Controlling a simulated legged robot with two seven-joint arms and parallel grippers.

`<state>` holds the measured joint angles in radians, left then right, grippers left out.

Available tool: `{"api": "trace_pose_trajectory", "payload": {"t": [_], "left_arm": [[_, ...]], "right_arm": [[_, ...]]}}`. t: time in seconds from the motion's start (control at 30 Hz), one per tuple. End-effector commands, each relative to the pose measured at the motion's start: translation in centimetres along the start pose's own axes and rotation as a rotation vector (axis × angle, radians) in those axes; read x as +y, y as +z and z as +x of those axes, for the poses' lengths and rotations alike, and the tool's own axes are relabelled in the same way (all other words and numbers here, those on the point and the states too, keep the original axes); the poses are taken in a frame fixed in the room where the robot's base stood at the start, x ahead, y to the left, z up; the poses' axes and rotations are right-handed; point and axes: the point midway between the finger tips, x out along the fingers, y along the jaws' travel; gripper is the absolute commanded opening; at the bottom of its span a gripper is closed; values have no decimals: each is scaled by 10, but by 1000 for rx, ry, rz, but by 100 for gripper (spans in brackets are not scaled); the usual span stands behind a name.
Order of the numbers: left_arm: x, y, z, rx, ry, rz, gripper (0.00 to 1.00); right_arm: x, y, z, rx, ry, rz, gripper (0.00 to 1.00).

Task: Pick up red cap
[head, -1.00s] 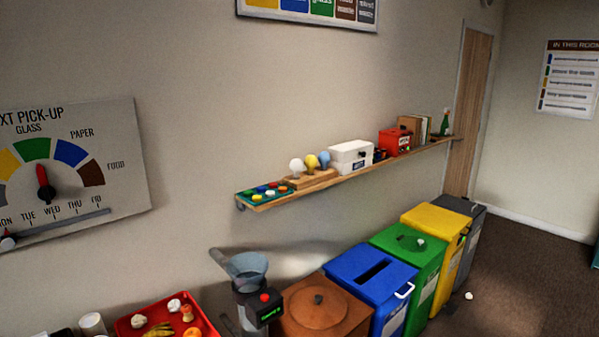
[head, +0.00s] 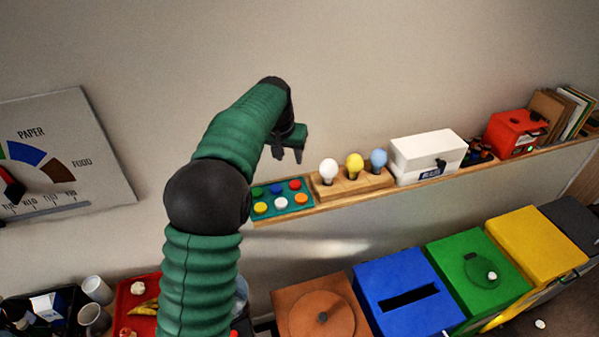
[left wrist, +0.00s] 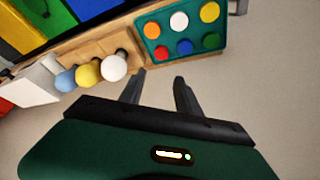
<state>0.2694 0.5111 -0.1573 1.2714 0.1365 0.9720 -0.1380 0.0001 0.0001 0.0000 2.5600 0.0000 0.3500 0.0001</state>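The red cap (head: 295,185) sits in the back row of a teal tray (head: 270,197) at the left end of the wall shelf, beside a blue and a green cap. In the left wrist view the red cap (left wrist: 162,53) is at the tray's near corner, ahead of the fingers. My left gripper (head: 288,156) is above the tray, pointing down. Its two fingers are apart with nothing between them; the left wrist view also shows this gripper (left wrist: 158,82) open. It does not touch the red cap. My right gripper is out of view.
Yellow, white and orange caps fill the tray's front row. A wooden block (head: 350,187) with three bulbs stands just right of the tray, then a white box (head: 428,155) and a red box (head: 515,133). Coloured bins stand below the shelf.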

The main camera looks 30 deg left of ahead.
Motion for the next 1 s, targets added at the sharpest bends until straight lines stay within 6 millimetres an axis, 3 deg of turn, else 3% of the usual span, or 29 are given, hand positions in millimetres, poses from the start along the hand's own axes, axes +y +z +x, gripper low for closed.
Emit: {"api": "trace_pose_trajectory", "payload": {"t": [0.4,0.53,0.73,0.87,1.0], "left_arm": [[6,-3,102,-8,-3,2,40],[7,-3,115,-5,-4,2,40],[7,-2,144,-8,-3,3,40],[7,-1,163,-4,-2,2,40],[7,-1,167,-2,-3,2,40]], "right_arm": [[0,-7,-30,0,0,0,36],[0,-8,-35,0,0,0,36],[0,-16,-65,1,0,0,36],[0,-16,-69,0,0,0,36],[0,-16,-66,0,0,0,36]]}}
